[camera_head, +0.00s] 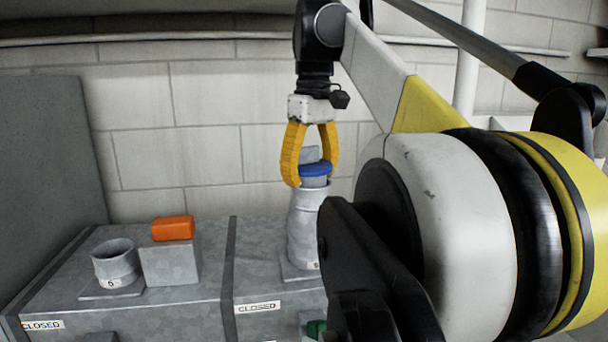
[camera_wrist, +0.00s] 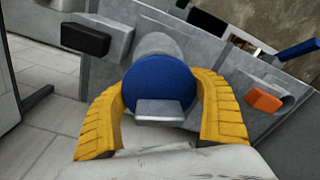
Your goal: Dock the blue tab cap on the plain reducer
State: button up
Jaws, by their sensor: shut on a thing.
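The blue tab cap (camera_head: 316,170) is between the yellow fingers of my gripper (camera_head: 311,172), with its grey tab standing up inside them. In the wrist view, the cap's blue disc (camera_wrist: 158,82) faces me with the tab in front, and my fingers (camera_wrist: 160,122) flank it. My gripper is shut on the cap. A tall grey duct fitting (camera_head: 304,225), apparently the reducer, stands directly below the cap. A grey band shows between the blue disc and the fitting. I cannot tell whether the cap is seated or just above the rim. My arm hides the fitting's right side.
A short open grey collar (camera_head: 116,262) stands at left on the metal duct top, beside a grey box with an orange block (camera_head: 173,228). A green part (camera_head: 316,328) shows low. In the wrist view, a black block (camera_wrist: 85,40) and a blue bar (camera_wrist: 298,49) show.

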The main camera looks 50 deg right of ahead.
jog(key=shift+a+f+b, duration=0.1)
jog(key=shift+f+b, duration=0.3)
jog(key=shift+f, duration=0.3)
jog(key=shift+c, duration=0.4)
jog(key=shift+c, duration=0.3)
jog(key=shift+a+r, duration=0.1)
jog(key=shift+r, duration=0.05)
jog(key=shift+c, duration=0.3)
jog(key=shift+d+r+p, duration=0.3)
jog(key=shift+r+p, duration=0.3)
jog(key=shift+p, duration=0.15)
jog(key=shift+r, duration=0.1)
jog(key=shift+a+f, duration=0.1)
jog(key=shift+f, duration=0.6)
jog(key=o, duration=1.2)
jog(key=shift+o, duration=0.2)
